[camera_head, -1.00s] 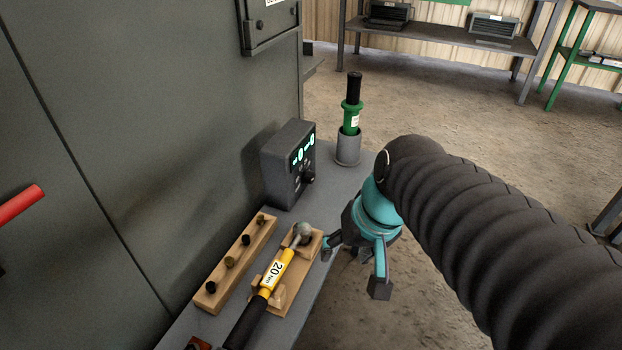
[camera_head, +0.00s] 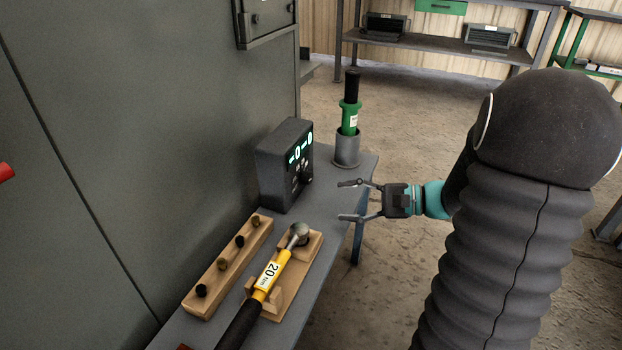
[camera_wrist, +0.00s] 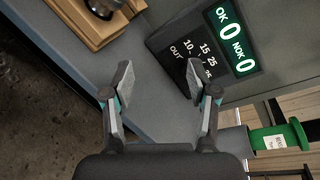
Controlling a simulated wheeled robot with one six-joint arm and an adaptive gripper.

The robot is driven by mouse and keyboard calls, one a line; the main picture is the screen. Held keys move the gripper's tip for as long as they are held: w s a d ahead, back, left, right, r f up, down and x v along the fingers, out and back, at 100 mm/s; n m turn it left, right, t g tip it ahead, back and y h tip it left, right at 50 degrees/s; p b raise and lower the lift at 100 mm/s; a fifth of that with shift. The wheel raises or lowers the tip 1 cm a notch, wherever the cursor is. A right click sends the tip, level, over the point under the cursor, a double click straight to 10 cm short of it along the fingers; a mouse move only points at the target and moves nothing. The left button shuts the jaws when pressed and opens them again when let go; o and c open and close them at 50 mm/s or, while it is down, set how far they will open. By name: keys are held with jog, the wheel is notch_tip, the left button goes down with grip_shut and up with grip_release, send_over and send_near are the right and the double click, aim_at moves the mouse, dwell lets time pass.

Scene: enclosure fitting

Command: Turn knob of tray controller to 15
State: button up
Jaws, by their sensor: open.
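The tray controller (camera_head: 272,165) is a dark grey box on the bench against the cabinet. Its green display shows in both views and reads OK 0 and NOK 0 in the wrist view (camera_wrist: 230,38). The dark knob (camera_head: 305,174) is on its front face, below the display. In the wrist view the dial marks 10, 15, 25 and OUT show, but the right finger covers the knob area and its setting cannot be read. My gripper (camera_head: 351,200) is open and empty, right of the controller, fingers pointing towards it and apart from it. Its spread fingers also show in the wrist view (camera_wrist: 159,80).
A green-handled tool (camera_head: 349,118) stands in a grey holder (camera_head: 347,149) behind the gripper. A yellow 20 Nm torque wrench (camera_head: 272,272) lies on a wooden stand (camera_head: 311,256) in front. A wooden block (camera_head: 232,262) holds several bits. The bench between controller and gripper is clear.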

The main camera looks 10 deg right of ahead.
aim_at(312, 179)
jog(key=w+d+f+m+t, duration=0.2)
jog(key=w+d+m+t, duration=0.15)
jog(key=d, duration=0.25)
jog(key=shift+n+t, duration=0.25)
jog(key=shift+n, duration=0.1)
jog(key=b+x, duration=0.1)
jog(key=x, duration=1.2)
jog(key=shift+a+r, duration=0.1)
jog(key=shift+a, duration=0.1)
grip_shut()
